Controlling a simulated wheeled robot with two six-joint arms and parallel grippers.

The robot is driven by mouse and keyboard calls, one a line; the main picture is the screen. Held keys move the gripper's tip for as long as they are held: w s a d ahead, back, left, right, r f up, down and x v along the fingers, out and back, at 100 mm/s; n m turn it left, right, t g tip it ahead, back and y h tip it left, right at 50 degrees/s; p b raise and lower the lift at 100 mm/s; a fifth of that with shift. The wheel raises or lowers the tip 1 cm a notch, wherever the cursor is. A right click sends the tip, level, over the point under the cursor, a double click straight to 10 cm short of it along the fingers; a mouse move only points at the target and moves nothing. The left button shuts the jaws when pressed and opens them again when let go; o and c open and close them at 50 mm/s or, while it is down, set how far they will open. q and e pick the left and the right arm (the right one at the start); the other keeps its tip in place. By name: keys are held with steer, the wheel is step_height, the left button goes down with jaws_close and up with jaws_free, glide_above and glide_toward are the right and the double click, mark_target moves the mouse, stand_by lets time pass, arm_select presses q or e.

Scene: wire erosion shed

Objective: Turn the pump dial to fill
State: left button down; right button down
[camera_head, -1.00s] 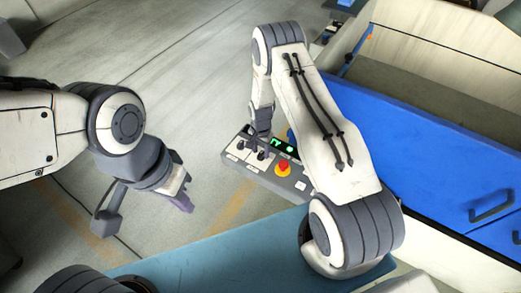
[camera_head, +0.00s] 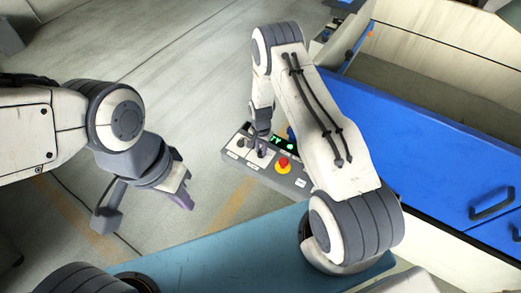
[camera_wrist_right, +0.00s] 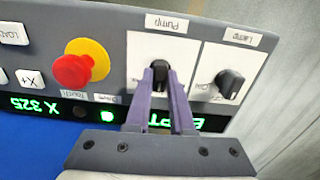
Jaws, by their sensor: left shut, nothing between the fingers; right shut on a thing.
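The pump dial (camera_wrist_right: 160,72) is a black knob on a white plate labelled "Pump", upside down in the right wrist view. My right gripper (camera_wrist_right: 161,80) is shut on it, one purple finger on each side. In the head view, my right gripper (camera_head: 261,150) comes down onto the control panel (camera_head: 268,167) and hides the dial. The dial's exact pointing and its position labels are mostly covered by the fingers. A green display (camera_wrist_right: 195,124) reads partly, with letters hidden behind the fingers. My left gripper (camera_head: 186,199) is shut and empty, left of the panel.
The lamp dial (camera_wrist_right: 230,84) sits close beside the pump dial. A red stop button on a yellow base (camera_wrist_right: 80,66) is on the other side. A blue machine front with a handle (camera_head: 491,203) stands at right. Open floor lies left of the panel.

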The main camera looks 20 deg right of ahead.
steer(key=n+b, duration=0.1)
steer(key=n, duration=0.1)
steer(key=n+b, duration=0.2)
steer(key=shift+f+n+b, duration=0.2)
steer(key=shift+n+b, duration=0.1)
steer(key=n+b, duration=0.2)
steer(key=n, duration=0.1)
steer(key=shift+s+r+n+b, duration=0.15)
steer(key=shift+n+b, duration=0.35)
steer(key=shift+n, duration=0.9)
steer(key=c, duration=0.8)
jaws_free()
steer(key=shift+r, duration=0.1)
step_height(320, 180, up, 10)
steer(key=b, duration=0.2)
steer(key=shift+r+b, duration=0.2)
steer(key=shift+b, duration=0.2)
